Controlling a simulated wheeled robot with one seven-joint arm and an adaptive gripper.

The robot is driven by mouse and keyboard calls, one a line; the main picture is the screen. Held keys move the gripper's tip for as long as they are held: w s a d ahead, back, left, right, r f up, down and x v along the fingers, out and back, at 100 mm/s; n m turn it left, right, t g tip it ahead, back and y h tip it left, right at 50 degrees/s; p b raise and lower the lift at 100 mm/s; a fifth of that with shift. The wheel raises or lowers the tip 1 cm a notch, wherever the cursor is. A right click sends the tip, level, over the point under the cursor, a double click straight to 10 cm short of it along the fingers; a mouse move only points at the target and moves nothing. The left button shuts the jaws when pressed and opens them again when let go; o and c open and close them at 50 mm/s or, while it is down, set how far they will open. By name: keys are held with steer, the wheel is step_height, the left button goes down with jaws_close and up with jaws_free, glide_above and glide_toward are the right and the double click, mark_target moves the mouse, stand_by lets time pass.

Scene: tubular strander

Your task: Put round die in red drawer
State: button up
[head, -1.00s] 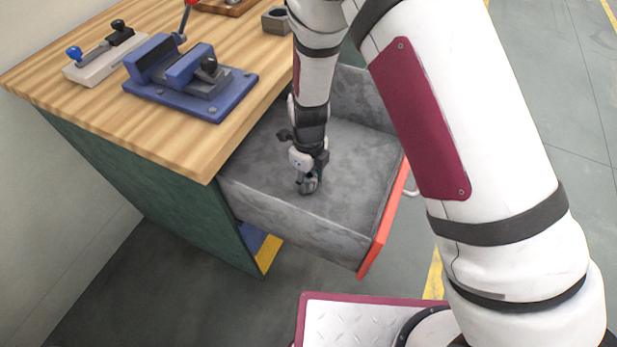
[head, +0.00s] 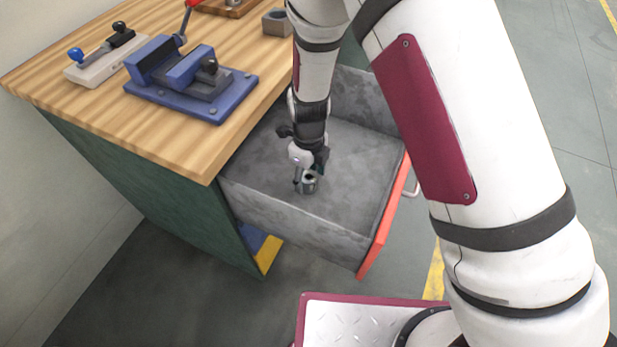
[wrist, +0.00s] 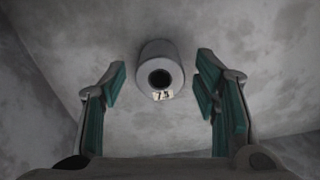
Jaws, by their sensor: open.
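The round die (wrist: 161,68) is a grey cylinder with a dark centre hole and a small label that seems to read 7.5. It stands on the drawer floor, and it also shows below my gripper in the head view (head: 309,184). My gripper (head: 308,172) is inside the open drawer. In the wrist view my gripper (wrist: 160,75) is open, with a teal-padded finger on each side of the die and a gap to each. The red drawer (head: 384,222) is pulled out, with grey inner walls and a red front.
The wooden bench top (head: 140,130) carries a blue vise (head: 190,80), a pale block with two knobs (head: 100,57) and a grey block with a hole (head: 277,21). The drawer walls surround my gripper. The rest of the visible drawer floor is clear.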

step_height(320, 180, up, 10)
steer(key=p, duration=0.2)
steer(key=shift+r, duration=0.2)
step_height(320, 180, up, 10)
steer(key=n+y, duration=0.1)
steer(key=n, duration=0.3)
glide_above(309, 177)
steer(key=s+d, duration=0.2)
steer(key=d, duration=0.3)
steer(key=s+d+r+n, duration=0.7)
steer(key=d+r+n, duration=0.1)
steer(key=r, duration=0.3)
steer(key=s+d+r+n+t, duration=0.1)
steer(key=s+d+r+n, duration=0.1)
steer(key=s+d+n, duration=0.3)
steer(key=s+d+r+n+h, duration=0.1)
steer(key=s+d+r+n, duration=0.2)
steer(key=s, duration=0.9)
steer(key=d+n, duration=0.2)
steer(key=n, duration=0.2)
steer(key=shift+s+r+t, duration=0.2)
steer(key=shift+s+t, duration=0.15)
steer(key=shift+t, duration=0.05)
steer(key=shift+r, duration=0.1)
